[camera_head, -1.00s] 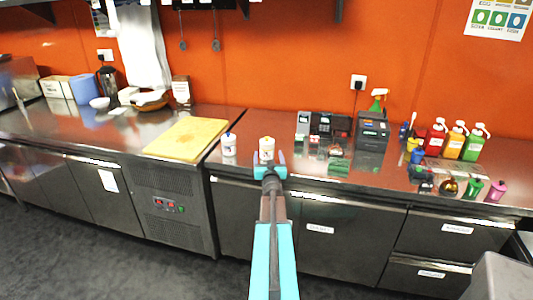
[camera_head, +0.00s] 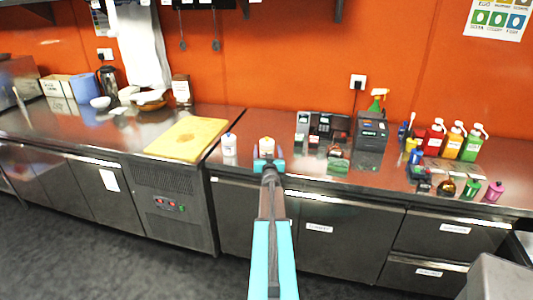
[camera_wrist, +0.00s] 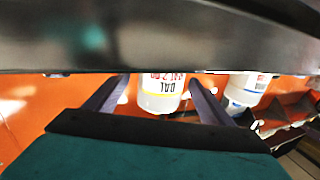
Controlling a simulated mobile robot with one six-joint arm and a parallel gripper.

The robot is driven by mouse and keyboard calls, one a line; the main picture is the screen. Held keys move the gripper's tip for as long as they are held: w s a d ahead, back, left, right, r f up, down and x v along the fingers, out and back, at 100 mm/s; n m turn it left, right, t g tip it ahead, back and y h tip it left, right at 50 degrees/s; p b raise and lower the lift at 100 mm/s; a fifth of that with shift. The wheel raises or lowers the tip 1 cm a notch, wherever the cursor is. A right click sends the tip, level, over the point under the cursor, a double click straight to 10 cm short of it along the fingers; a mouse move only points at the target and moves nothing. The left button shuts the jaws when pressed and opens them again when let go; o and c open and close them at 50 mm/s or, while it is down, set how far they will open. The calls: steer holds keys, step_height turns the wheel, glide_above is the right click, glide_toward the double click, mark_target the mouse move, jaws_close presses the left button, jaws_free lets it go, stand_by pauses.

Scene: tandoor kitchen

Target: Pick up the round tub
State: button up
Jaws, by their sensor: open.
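A round white tub (camera_head: 267,144) with a yellowish top stands upright on the steel counter, right in front of my gripper (camera_head: 268,162). In the wrist view this tub (camera_wrist: 160,92) appears upside down, with a label that seems to read "DAL", and shows between the two dark fingers of my gripper (camera_wrist: 157,98). The fingers are open, with a gap on each side of the tub. A dark band across the top of the wrist view hides part of the tub. A second white tub (camera_head: 229,147) with a blue top stands just to the left; it also shows in the wrist view (camera_wrist: 246,88).
A yellow cutting board (camera_head: 187,139) lies to the left. A card terminal (camera_head: 320,126) and a black box device (camera_head: 371,132) stand to the right. Sauce bottles (camera_head: 455,141) and small containers are further right. The orange wall is behind.

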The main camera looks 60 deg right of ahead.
mark_target(268, 145)
stand_by(0.3)
steer(key=c, duration=1.4)
steer(key=shift+o, duration=0.2)
steer(key=shift+r, duration=0.15)
steer(key=shift+r+b, duration=0.35)
steer(key=shift+r, duration=0.4)
step_height(268, 145, up, 2)
steer(key=s+d+r+b+v, duration=0.1)
steer(key=v, duration=1.5)
steer(key=shift+s+r, duration=0.2)
steer(key=shift+s, duration=0.1)
steer(key=shift+d, duration=0.1)
steer(key=shift+w, duration=0.15)
